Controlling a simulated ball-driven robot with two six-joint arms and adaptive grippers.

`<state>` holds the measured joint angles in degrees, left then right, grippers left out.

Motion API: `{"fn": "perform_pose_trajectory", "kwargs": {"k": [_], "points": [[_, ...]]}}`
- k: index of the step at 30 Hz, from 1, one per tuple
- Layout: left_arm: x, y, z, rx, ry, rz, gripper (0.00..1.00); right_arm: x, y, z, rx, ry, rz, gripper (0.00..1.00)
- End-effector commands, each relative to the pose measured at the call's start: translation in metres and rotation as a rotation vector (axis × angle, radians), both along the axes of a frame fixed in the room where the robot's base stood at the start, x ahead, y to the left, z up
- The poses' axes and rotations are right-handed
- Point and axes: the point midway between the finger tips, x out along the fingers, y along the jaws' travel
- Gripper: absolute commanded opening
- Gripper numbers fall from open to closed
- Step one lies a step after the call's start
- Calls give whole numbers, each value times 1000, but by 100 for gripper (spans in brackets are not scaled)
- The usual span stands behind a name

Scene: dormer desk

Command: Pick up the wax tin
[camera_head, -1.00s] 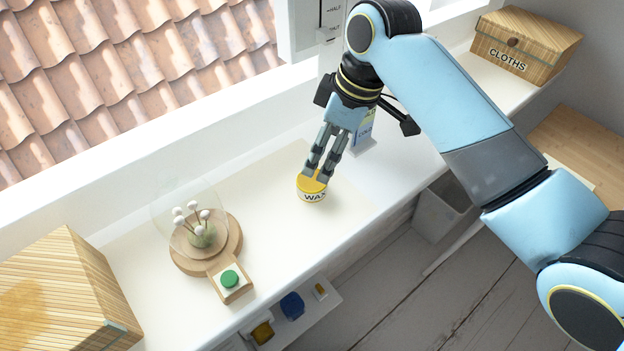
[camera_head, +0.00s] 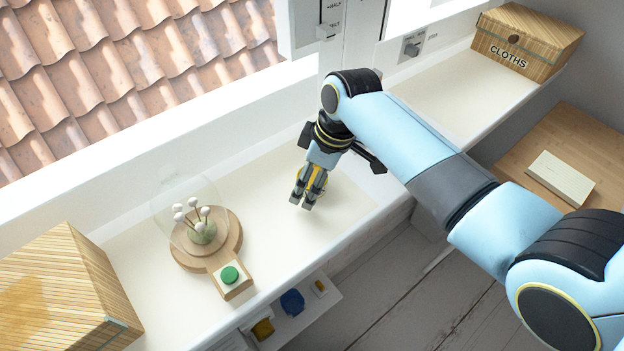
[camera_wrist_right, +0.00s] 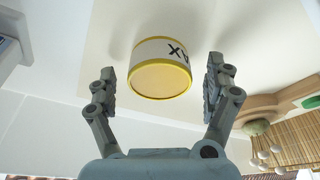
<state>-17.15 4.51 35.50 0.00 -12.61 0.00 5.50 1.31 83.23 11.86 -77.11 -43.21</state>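The wax tin (camera_wrist_right: 160,72) is a short round tin with a white side, yellow rims and dark lettering. In the right wrist view it sits between the two fingers of my right gripper (camera_wrist_right: 162,88), with a visible gap on each side. In the head view my right gripper (camera_head: 307,196) is low over the cream desk mat and covers most of the tin; only some yellow (camera_head: 319,172) shows around the fingers. My right gripper is open. My left gripper is not in view.
A glass dome (camera_head: 190,215) with white-tipped stems stands on a round wooden base to the left, with a green button (camera_head: 230,275) in front. A wooden box (camera_head: 65,295) is at the lower left. A CLOTHS box (camera_head: 527,42) stands far right. The desk's front edge is close by.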

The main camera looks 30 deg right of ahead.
Motion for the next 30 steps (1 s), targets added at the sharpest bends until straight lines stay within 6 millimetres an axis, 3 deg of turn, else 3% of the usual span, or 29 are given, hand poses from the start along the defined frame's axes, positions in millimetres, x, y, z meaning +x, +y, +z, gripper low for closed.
{"fn": "perform_pose_trajectory", "kwargs": {"k": [2,15,24,30], "points": [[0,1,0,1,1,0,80,0,0,0,0,0,0,75],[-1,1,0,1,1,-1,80,0,0,0,-1,1,0,17],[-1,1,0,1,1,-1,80,0,0,3,0,-1,0,16],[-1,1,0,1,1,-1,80,1,0,22,0,-4,0,16]]}}
